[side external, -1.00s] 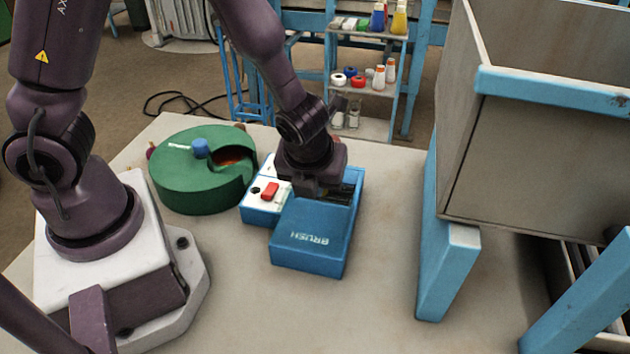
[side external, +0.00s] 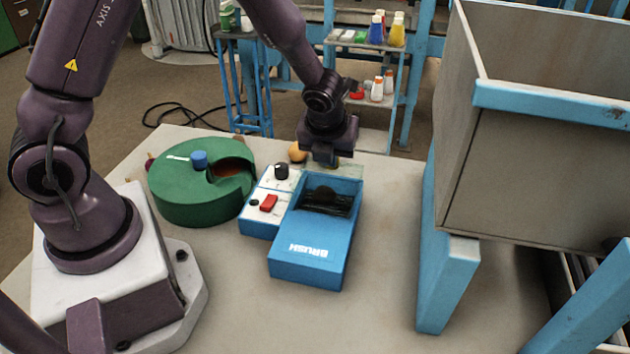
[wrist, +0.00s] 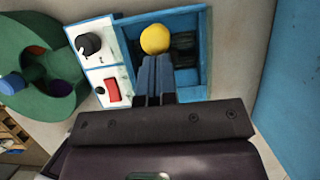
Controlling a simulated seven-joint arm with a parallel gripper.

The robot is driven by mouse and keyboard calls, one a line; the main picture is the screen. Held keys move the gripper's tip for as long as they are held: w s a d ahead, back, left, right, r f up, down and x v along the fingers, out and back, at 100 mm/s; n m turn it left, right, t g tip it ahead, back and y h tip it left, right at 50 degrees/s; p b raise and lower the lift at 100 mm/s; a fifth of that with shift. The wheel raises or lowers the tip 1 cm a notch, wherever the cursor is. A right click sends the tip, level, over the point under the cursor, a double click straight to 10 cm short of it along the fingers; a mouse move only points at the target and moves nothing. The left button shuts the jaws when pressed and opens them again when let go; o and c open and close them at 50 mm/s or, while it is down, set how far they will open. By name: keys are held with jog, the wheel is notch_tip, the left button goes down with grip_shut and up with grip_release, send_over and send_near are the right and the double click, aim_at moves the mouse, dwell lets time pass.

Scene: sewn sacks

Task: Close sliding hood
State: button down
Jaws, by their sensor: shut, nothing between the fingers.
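The blue BRUSH box (side external: 312,262) sits on the table, its lettered blue cover over the near part. Its far part is open, showing a black brush (side external: 327,200) inside. The wrist view also shows the open blue frame (wrist: 207,50) and dark interior (wrist: 185,42). My gripper (side external: 332,163) is shut and empty, above the box's far edge. In the wrist view its fingers (wrist: 155,62) reach over the opening and hide part of it. I cannot tell whether they touch the box.
A white panel with a black knob (side external: 281,171) and red switch (side external: 269,202) adjoins the box's left side. A green round housing (side external: 185,195) stands farther left. A yellow ball (wrist: 155,39) appears beyond my fingertips. A blue post (side external: 447,285) stands right; table between is clear.

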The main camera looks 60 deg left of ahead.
aim_at(327, 182)
jog(key=s+d, duration=0.3)
jog(key=v, duration=1)
jog(key=s+a+r+n+t+h, duration=0.1)
jog(key=s+r+n, duration=0.5)
jog(key=n, duration=0.7)
jog(key=s+a+r+n+t+h, duration=0.1)
jog(key=s+r+n, duration=0.6)
jog(key=n, duration=0.7)
jog(key=shift+s+a+h, duration=0.6)
jog(key=shift+s+a, duration=0.1)
jog(key=shift+a, duration=0.1)
jog(key=c, duration=1.8)
grip_release()
